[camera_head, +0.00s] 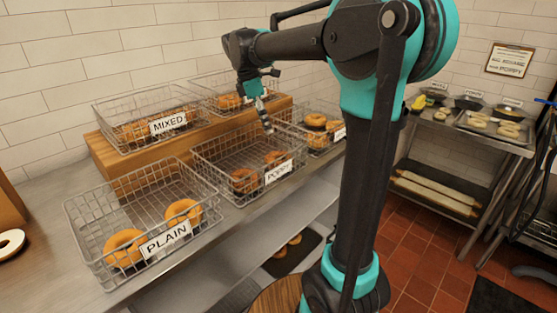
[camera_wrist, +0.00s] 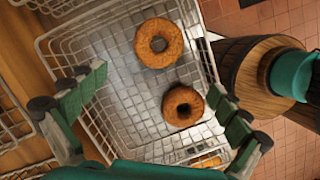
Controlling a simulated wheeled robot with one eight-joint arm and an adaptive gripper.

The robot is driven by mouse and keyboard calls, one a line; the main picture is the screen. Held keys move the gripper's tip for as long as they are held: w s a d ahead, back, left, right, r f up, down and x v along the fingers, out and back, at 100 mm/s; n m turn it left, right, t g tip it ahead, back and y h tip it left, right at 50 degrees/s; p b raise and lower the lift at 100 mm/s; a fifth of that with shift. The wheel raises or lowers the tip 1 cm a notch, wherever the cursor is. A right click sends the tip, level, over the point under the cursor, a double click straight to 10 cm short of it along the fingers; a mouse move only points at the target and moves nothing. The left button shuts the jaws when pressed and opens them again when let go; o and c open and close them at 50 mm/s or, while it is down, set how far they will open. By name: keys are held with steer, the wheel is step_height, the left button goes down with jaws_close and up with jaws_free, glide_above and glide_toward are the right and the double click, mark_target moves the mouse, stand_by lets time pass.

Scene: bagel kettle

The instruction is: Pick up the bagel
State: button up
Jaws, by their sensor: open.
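Two brown bagels lie in the wire basket labelled POPPY (camera_head: 215,155), one toward the left (camera_head: 243,180) and one toward the right (camera_head: 276,158). In the wrist view one bagel (camera_wrist: 159,43) is in the upper middle and the other (camera_wrist: 182,106) is lower, between my spread fingers. The basket's wire mesh (camera_wrist: 115,58) shows around them. My gripper (camera_wrist: 160,85) is open and empty, pointing down over this basket, apart from the bagels. In the head view my gripper (camera_head: 264,118) is small and above the basket's back right side.
Baskets labelled PLAIN (camera_head: 85,235) and MIXED (camera_head: 105,112) hold more bagels; the MIXED one stands on a wooden riser (camera_head: 112,158). Another basket with bagels (camera_head: 316,122) is to the right. Wire rims surround the bagels closely. A tray of pale rings (camera_head: 492,130) is far right.

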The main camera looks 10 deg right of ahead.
glide_above(278, 156)
steer(key=s+a, duration=0.2)
step_height(278, 156, down, 9)
steer(key=shift+r, duration=0.15)
steer(key=shift+d+x, duration=0.1)
steer(key=shift+x, duration=1.2)
steer(key=shift+d+x, duration=0.15)
steer(key=shift+x, duration=1.15)
steer(key=shift+w+r, duration=0.1)
steer(key=shift+c, duration=0.5)
steer(key=c, duration=0.9)
step_height(278, 156, up, 20)
